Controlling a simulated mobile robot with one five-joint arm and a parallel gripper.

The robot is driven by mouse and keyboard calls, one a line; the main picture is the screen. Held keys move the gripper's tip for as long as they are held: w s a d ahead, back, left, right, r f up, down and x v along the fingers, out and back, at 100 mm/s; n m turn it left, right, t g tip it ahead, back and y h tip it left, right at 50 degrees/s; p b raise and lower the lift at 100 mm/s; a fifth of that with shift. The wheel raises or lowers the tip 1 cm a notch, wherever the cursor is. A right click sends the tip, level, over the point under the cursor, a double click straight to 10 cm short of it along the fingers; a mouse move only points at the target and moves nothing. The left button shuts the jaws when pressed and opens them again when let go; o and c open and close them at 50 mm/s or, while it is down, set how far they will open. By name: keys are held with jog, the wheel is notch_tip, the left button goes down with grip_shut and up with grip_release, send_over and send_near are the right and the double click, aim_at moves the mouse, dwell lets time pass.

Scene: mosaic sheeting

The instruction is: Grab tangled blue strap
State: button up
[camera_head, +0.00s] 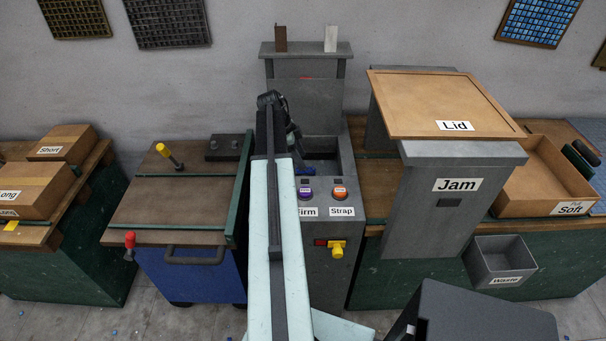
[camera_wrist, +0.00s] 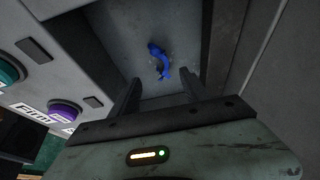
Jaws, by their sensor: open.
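The blue strap (camera_wrist: 158,60) lies bunched and twisted on the grey floor of a recess, in the wrist view. My gripper (camera_wrist: 160,82) is open, its two dark fingers pointing into the recess on either side of the strap's near end, and nothing is held. I cannot tell the height of the fingertips above the strap. In the head view a small bit of blue (camera_head: 304,170) shows in the grey machine's recess, beside my gripper (camera_head: 296,158). My arm hides much of that recess there.
The recess walls stand close around my gripper. The machine's front carries a purple button (camera_head: 305,194) by "Firm", an orange button (camera_head: 340,192) by "Strap" and a yellow knob (camera_head: 337,250). Right of it stands the grey "Jam" housing (camera_head: 455,215) with a wooden lid (camera_head: 440,100).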

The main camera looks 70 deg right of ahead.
aim_at(306, 171)
jog(key=b+x, duration=0.1)
jog(key=x, duration=0.1)
jog(key=b+x, duration=0.4)
jog(key=shift+w+d+f, duration=0.15)
jog(key=shift+w+f, duration=0.05)
jog(key=shift+f, duration=0.05)
jog(key=shift+r, duration=0.2)
grip_shut()
